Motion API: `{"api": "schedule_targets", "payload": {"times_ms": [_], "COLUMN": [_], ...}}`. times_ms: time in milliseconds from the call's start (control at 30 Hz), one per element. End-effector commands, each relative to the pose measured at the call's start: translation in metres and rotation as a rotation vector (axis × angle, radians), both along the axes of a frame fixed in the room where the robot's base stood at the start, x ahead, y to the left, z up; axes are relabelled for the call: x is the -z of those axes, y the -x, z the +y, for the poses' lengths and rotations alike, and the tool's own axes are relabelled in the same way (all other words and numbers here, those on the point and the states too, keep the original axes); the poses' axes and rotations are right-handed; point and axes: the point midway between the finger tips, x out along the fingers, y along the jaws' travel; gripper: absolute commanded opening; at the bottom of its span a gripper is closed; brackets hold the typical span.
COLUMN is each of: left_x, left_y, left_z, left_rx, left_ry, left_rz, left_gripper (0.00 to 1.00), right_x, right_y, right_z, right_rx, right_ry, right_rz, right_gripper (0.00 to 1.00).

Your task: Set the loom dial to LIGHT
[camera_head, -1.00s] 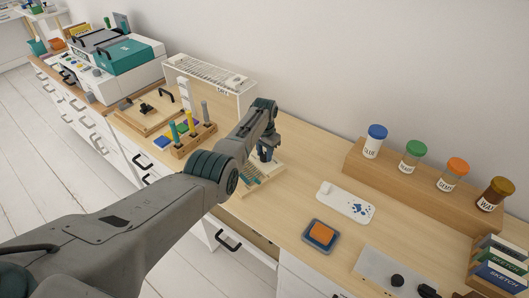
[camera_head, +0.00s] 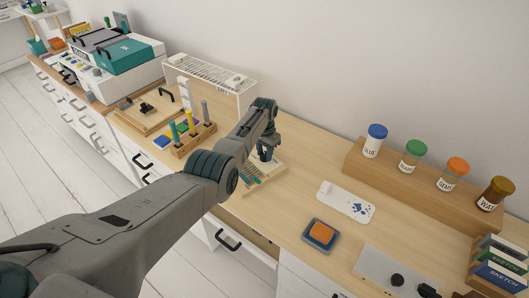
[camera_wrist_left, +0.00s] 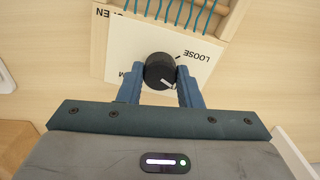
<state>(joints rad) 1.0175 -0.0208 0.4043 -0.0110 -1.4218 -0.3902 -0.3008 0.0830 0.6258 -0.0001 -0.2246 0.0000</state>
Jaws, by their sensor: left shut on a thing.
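The loom (camera_head: 268,181) is a small light wooden frame with teal threads on the desk, partly hidden behind my left arm in the head view. In the left wrist view its threads (camera_wrist_left: 180,12) show at the top, beside a white panel (camera_wrist_left: 120,48). A round black dial (camera_wrist_left: 157,66) with a white mark sits on this panel; the mark points to the lower right. An upside-down label reading LOOSE (camera_wrist_left: 203,55) is right of the dial. Another label at left is partly covered; I see no LIGHT label. My left gripper (camera_wrist_left: 160,76) is shut on the dial.
A peg rack (camera_head: 194,140) and a white wire rack (camera_head: 212,76) stand left of the loom. A white tray with blue spots (camera_head: 346,203), an orange block on a blue pad (camera_head: 321,234) and a jar shelf (camera_head: 418,191) lie to the right. Bare desk lies between.

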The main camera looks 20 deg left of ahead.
Motion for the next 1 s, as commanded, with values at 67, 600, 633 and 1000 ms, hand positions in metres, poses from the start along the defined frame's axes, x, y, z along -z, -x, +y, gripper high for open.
{"api": "schedule_targets", "payload": {"times_ms": [67,600,633,1000], "left_x": [0.0,-0.003,-0.005,-0.064], "left_y": [0.0,0.0,0.0,-0.001], "left_z": [0.0,0.0,0.0,0.0], "left_rx": [0.0,0.0,0.0,0.0], "left_ry": [0.0,0.0,0.0,0.0], "left_rz": [0.0,-0.001,-0.001,-0.005], "left_gripper": [0.09,0.54,0.54,0.54], "right_x": [0.0,-0.001,-0.001,-0.005], "right_y": [0.0,0.0,0.0,0.001], "right_z": [0.0,0.002,0.003,0.006], "right_rx": [0.0,0.001,0.001,0.002], "right_ry": [0.0,-0.002,-0.003,-0.006], "right_rz": [0.0,0.0,0.0,-0.002], "right_gripper": [0.36,0.36,0.36,0.36]}}
